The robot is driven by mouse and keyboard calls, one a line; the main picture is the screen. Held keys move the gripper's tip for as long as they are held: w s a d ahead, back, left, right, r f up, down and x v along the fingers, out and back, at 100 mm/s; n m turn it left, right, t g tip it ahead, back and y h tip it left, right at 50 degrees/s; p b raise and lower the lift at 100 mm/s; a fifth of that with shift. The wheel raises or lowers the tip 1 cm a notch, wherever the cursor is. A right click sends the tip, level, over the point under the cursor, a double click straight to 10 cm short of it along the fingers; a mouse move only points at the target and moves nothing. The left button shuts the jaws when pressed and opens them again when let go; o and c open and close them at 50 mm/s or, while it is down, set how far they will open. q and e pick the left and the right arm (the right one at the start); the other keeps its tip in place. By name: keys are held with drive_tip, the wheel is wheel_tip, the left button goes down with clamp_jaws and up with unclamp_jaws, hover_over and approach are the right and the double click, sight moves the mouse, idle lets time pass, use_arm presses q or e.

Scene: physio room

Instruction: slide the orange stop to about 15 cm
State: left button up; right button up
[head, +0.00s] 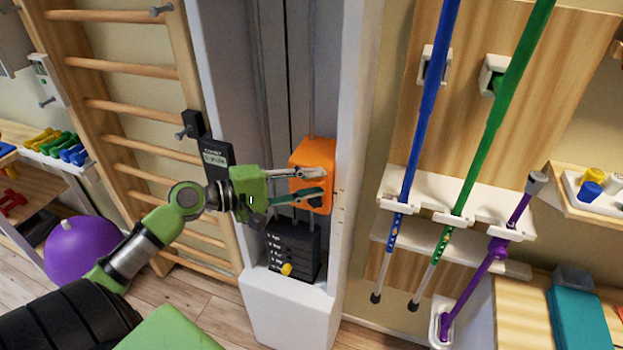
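The orange stop (319,157) is a block on the vertical rods inside the white column of a weight machine (353,110). It sits a little above the dark weight stack (291,250). My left gripper (318,184) reaches in from the left, in front of the stop, with its fingers pointing right. The fingers are apart, one above the other, and overlap the stop's front face. I cannot tell whether they touch it. Part of the stop's left side is hidden behind the fingers. My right gripper is not in view.
Wooden wall bars (130,70) stand left of the column. A purple ball (82,252) lies on the floor at left. Blue (428,110), green (500,105) and purple (490,262) poles stand in a rack at right. A yellow pin (287,269) shows at the stack.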

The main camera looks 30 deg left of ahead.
sight(312, 200)
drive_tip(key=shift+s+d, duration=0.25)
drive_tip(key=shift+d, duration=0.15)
use_arm(q)
clamp_jaws()
drive_tip(key=shift+f+b, duration=1.9)
drive_tip(key=shift+f, duration=0.8)
drive_tip(key=shift+r, duration=0.1)
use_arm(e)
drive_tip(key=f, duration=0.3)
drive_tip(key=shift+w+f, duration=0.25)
use_arm(q)
unclamp_jaws()
drive_tip(key=shift+r, duration=0.1)
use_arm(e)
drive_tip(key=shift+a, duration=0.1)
